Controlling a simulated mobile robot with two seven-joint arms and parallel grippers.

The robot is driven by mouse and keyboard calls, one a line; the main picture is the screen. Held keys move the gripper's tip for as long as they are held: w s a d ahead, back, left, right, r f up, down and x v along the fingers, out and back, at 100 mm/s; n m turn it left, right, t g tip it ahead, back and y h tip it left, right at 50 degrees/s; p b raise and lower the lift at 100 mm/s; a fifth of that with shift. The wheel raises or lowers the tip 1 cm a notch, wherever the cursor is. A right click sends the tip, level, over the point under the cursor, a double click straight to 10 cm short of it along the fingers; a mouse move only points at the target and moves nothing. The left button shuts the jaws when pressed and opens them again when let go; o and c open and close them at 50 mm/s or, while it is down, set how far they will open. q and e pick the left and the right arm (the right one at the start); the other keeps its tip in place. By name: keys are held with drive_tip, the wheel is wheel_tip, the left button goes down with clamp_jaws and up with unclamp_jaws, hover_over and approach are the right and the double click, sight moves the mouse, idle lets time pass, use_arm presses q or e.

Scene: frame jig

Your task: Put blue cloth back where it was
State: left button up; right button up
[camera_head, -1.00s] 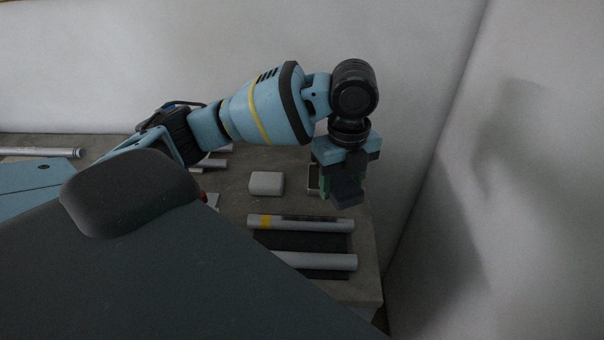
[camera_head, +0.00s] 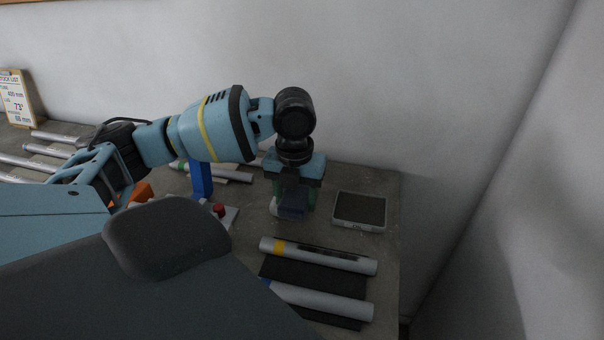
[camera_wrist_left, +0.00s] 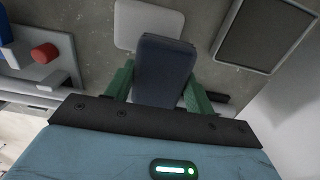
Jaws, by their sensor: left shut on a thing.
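The blue cloth (camera_head: 292,211) is a dark navy folded pad. My left gripper (camera_head: 294,196) points down and is shut on it, with a green finger on each side. In the left wrist view the cloth (camera_wrist_left: 163,72) hangs between the green fingers. It is in front of a pale rounded block (camera_wrist_left: 150,20), which the cloth and gripper partly hide; I cannot tell whether they touch. A shallow tray (camera_head: 336,222) with a dark inside and pale rim lies empty to the right of the gripper. My right gripper is not in view.
Two grey tubes, one with a yellow band (camera_head: 318,255) and one in front (camera_head: 322,300), lie on dark strips. A blue upright (camera_head: 201,180) and a red knob (camera_head: 219,209) are to the left. The wall stands close behind and right of the table (camera_head: 385,190).

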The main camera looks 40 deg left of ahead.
use_arm(q)
drive_tip(key=w+a, duration=0.3)
drive_tip(key=w+a+f, duration=0.1)
drive_tip(key=w+a, duration=0.1)
drive_tip(key=w, duration=0.2)
drive_tip(key=w+a+b, duration=0.1)
drive_tip(key=w+a, duration=0.2)
drive_tip(key=w, duration=0.1)
drive_tip(key=shift+w+a+f, duration=0.2)
drive_tip(key=shift+a+f, duration=0.05)
drive_tip(key=shift+a, duration=0.05)
drive_tip(key=shift+w+a, duration=0.45)
drive_tip(key=shift+w, duration=0.1)
wheel_tip(320, 180, down, 3)
drive_tip(key=shift+f, duration=0.25)
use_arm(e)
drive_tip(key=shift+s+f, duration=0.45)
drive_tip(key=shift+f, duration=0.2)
use_arm(q)
drive_tip(key=shift+f, duration=0.1)
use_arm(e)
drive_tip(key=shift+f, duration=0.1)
use_arm(q)
drive_tip(key=o, duration=0.9)
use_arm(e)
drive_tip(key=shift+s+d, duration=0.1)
